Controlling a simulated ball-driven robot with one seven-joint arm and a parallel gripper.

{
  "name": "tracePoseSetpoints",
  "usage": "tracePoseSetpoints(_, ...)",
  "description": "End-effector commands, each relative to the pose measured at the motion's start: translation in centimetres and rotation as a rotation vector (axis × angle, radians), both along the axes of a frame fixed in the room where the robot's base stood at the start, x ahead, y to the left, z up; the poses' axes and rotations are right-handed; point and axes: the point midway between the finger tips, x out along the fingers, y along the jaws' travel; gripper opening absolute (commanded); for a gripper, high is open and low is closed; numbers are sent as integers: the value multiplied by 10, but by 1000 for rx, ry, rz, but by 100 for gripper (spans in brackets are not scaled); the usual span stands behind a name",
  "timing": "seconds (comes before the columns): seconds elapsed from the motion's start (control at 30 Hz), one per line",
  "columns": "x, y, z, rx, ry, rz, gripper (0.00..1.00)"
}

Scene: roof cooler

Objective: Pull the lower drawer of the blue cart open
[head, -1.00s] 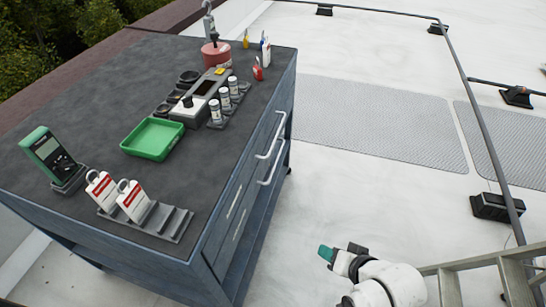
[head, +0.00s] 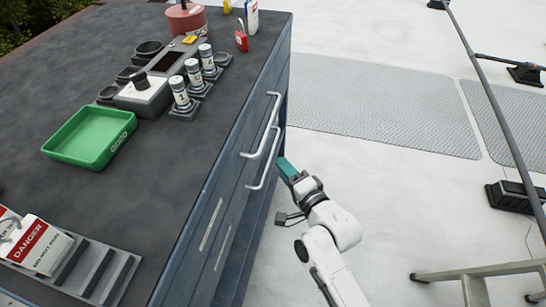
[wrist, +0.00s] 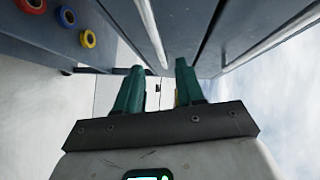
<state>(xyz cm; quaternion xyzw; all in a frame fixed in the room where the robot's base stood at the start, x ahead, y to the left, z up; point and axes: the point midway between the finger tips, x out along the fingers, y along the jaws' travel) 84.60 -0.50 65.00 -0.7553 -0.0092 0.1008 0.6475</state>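The blue cart (head: 208,190) stands left of my arm, its drawer side facing right. The upper drawer handle (head: 263,126) and the lower drawer handle (head: 269,160) are pale bars on that side. Both drawers look shut. My gripper (head: 284,164) is just right of the lower handle, near its middle. In the wrist view its two green fingers (wrist: 159,80) are apart with nothing held between them. A pale bar (wrist: 150,32) on the cart front runs toward the gap. I cannot tell whether a finger touches the handle.
A green tray (head: 92,135), vials (head: 180,93) and danger tags (head: 38,245) are on the cart top. Coloured rings (wrist: 67,16) show at left in the wrist view. A ladder (head: 490,280) stands at lower right.

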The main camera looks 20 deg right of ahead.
Motion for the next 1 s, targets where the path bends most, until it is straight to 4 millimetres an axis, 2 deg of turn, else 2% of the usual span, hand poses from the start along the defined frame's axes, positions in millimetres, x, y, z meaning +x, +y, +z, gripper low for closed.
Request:
tracePoseSetpoints(0.03,11,2,-2,-1,-2,0,38)
tracePoseSetpoints(0.2,39,6,-6,-2,-1,0,38)
tracePoseSetpoints(0.4,59,9,-9,-1,0,1,38)
tracePoseSetpoints(0.8,64,10,-9,-1,1,1,37)
tracePoseSetpoints(1.0,64,10,-9,-1,1,1,18)
